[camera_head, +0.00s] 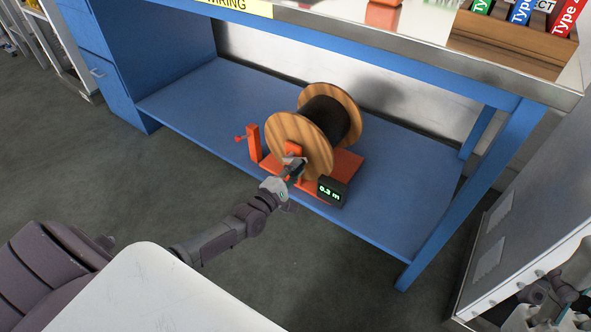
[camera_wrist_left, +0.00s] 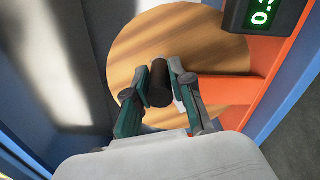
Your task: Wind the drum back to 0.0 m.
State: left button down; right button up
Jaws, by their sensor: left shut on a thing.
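The drum (camera_head: 287,142) has wooden flanges and black cable wound between them. It sits on an orange stand (camera_head: 347,163) on the blue lower shelf. A small black display (camera_head: 331,191) at the stand's front reads 0.3 m in green; it is cut off at the top of the left wrist view (camera_wrist_left: 234,14). My left gripper (camera_head: 294,167) is at the drum's near flange. In the left wrist view its fingers are shut on a black crank handle (camera_wrist_left: 160,84) in front of the wooden flange (camera_wrist_left: 130,58). My right gripper (camera_head: 548,294) is at the bottom right, away from the drum; its jaws are unclear.
An orange post with a knob (camera_head: 253,142) stands left of the drum. The blue shelf (camera_head: 200,105) is clear to the left. The worktop's edge (camera_head: 420,70) overhangs the drum, and a blue table leg (camera_head: 460,205) stands to the right. A grey cabinet (camera_head: 530,190) is at the far right.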

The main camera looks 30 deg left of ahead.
pick_arm(q)
jog(key=shift+a, duration=0.1)
jog(key=c, duration=1)
grip_release()
jog(key=shift+s, duration=0.1)
jog(key=s, duration=0.8)
jog(key=s+a, duration=0.1)
jog(key=s, duration=0.3)
jog(key=shift+w, duration=0.1)
